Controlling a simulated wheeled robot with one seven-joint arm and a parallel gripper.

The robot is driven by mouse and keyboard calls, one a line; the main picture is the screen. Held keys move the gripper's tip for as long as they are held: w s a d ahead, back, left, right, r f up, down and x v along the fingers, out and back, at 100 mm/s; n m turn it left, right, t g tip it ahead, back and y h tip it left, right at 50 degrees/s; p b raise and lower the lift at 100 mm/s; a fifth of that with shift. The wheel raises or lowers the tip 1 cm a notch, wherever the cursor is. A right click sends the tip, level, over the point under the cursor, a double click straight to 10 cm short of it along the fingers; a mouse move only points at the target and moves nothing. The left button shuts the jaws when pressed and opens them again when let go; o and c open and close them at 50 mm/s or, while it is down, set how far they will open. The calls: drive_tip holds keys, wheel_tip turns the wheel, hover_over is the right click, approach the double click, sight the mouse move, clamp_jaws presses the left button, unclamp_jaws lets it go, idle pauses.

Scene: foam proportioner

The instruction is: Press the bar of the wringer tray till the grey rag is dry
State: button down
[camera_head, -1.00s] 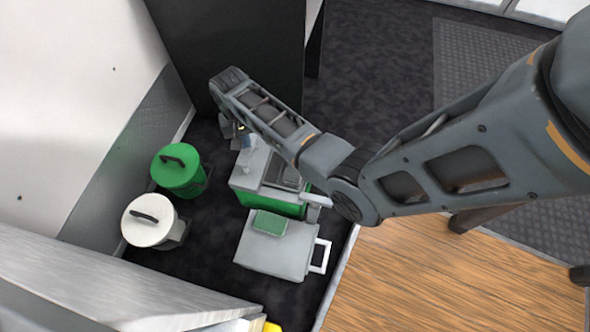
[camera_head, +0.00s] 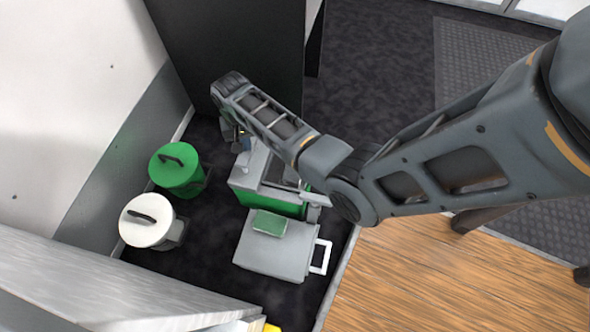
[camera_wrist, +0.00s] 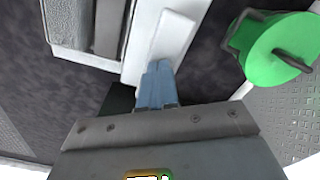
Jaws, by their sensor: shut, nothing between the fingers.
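The wringer tray (camera_head: 246,181), light grey above a green body, stands on the dark floor below my arm. In the wrist view its pale rim (camera_wrist: 141,50) runs down from the top, with a raised light grey piece, perhaps the bar (camera_wrist: 172,38), in front of my fingers. My gripper (camera_wrist: 157,72) is shut and empty, its blue fingertips at or touching the lower end of that piece; contact is not certain. In the head view my gripper (camera_head: 241,144) is small and partly hidden by my arm. A grey surface (camera_wrist: 70,20) inside the tray may be the rag; I cannot tell its wetness.
A green-lidded bin (camera_head: 175,168) and a white-lidded bin (camera_head: 146,222) stand left of the tray. A grey case (camera_head: 275,252) with a green block (camera_head: 270,222) on top lies in front. A dark panel (camera_head: 230,40) rises behind. A wooden surface (camera_head: 450,280) is at right.

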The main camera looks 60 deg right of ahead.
drive_tip(key=shift+f+b, duration=0.65)
drive_tip(key=shift+f, duration=0.55)
drive_tip(key=shift+r, duration=0.1)
idle(0.7)
wheel_tip(320, 180, up, 10)
drive_tip(key=p, duration=1)
drive_tip(key=shift+p, duration=0.4)
